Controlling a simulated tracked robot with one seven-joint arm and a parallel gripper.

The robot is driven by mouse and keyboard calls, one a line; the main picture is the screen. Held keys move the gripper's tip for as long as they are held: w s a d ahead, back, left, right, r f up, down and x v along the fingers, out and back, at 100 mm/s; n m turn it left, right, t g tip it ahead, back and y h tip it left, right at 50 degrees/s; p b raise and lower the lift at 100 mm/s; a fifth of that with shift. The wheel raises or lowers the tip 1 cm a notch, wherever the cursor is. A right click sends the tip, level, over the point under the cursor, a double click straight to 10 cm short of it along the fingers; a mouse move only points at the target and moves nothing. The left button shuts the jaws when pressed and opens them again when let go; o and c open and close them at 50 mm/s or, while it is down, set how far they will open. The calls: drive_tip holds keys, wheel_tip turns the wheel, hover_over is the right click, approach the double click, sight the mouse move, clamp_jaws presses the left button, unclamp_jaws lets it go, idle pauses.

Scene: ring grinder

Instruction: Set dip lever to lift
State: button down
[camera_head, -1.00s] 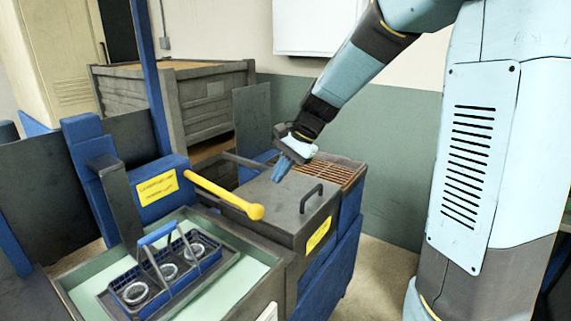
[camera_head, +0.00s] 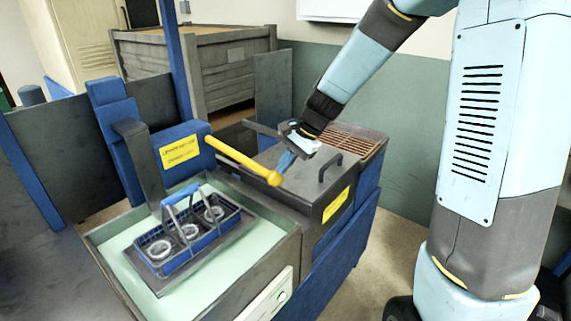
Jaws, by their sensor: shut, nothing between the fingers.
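The dip lever is a yellow bar (camera_head: 240,158) with a rounded knob at its end. It runs from a blue housing (camera_head: 180,150) with a yellow label and slopes slightly down to the right. My gripper (camera_head: 286,160) is shut and empty, pointing down just behind and above the knob. From this view I cannot tell whether it touches the lever. A blue wire basket (camera_head: 187,240) with several metal rings sits in the pale green tank (camera_head: 120,240) in front of the housing. The label's text is too small to read.
A grey lidded box (camera_head: 325,205) with a black handle stands right of the lever, below my gripper. A brown slatted grate (camera_head: 350,142) is behind it. A large grey crate (camera_head: 200,65) stands at the back left. The floor at the right is partly clear.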

drive_tip(key=shift+s+d+f, duration=0.1)
drive_tip(key=shift+s+f, duration=0.1)
drive_tip(key=shift+f, duration=1.1)
drive_tip(key=shift+s+f, duration=0.15)
drive_tip(key=shift+f, duration=1.1)
drive_tip(key=shift+r, duration=0.1)
drive_tip(key=d+v, duration=0.1)
drive_tip(key=v, duration=1.3)
drive_tip(key=s+d+r+n+t+h, duration=0.1)
drive_tip(key=s+d+r+n+h, duration=0.1)
drive_tip(key=s, duration=0.5)
drive_tip(key=s+d+r+n+t+h, duration=0.2)
drive_tip(key=s+d+r+n, duration=0.1)
drive_tip(key=s+d, duration=0.2)
drive_tip(key=s+d+r+n+t+h, duration=0.1)
drive_tip(key=s+d+r+n+t, duration=0.1)
drive_tip(key=s, duration=0.7)
drive_tip(key=shift+s+d+r+n+h, duration=0.3)
drive_tip(key=shift+d+r+n+h, duration=0.15)
drive_tip(key=shift+d+r, duration=0.35)
